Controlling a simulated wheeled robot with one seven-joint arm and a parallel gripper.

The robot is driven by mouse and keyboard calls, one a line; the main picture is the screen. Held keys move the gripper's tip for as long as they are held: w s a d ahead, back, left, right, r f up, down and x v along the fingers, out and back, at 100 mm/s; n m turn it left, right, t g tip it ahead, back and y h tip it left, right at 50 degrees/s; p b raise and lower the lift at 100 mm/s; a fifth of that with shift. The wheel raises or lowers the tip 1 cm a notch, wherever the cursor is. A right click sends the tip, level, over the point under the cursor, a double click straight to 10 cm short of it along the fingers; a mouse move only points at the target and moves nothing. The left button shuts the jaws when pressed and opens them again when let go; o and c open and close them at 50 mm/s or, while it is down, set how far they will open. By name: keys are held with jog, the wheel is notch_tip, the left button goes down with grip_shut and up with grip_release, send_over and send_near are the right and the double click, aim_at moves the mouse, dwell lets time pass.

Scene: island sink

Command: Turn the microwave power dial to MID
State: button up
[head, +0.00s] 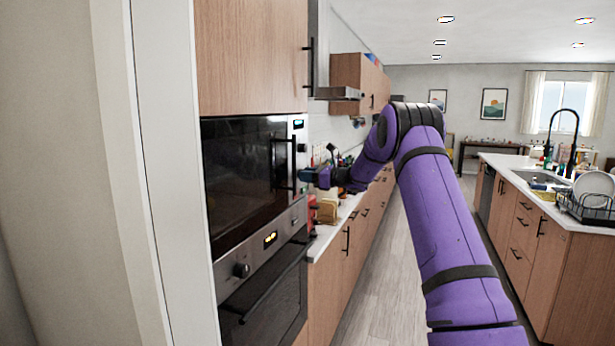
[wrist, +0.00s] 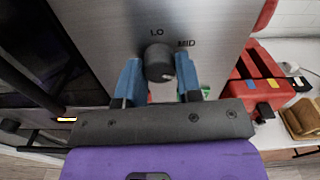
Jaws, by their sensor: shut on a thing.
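The microwave (head: 240,175) is built into the cabinet at the left in the head view, with a black door and a narrow steel panel at its right. In the wrist view, the round dark power dial (wrist: 158,62) stands out from this panel, with LO (wrist: 157,32) printed above it and MID (wrist: 186,43) to its upper right. My gripper (wrist: 158,72) has its blue fingers on either side of the dial and is shut on it. I cannot clearly tell which way the dial points. In the head view, my gripper (head: 312,176) is at the panel and covers the dial.
An oven (head: 265,290) with its own knob sits below the microwave. The microwave door handle (head: 284,165) is left of my gripper. A red toaster-like appliance (wrist: 262,80) stands on the counter to the right. The aisle floor (head: 390,260) is clear; an island with a sink is beyond.

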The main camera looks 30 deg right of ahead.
jog(key=n, duration=1)
jog(key=shift+n, duration=0.4)
dwell(0.4)
jog(key=o, duration=0.9)
jog(key=shift+o, duration=0.2)
jog(key=shift+d, duration=0.1)
jog(key=v, duration=1)
jog(key=shift+s+d, duration=0.25)
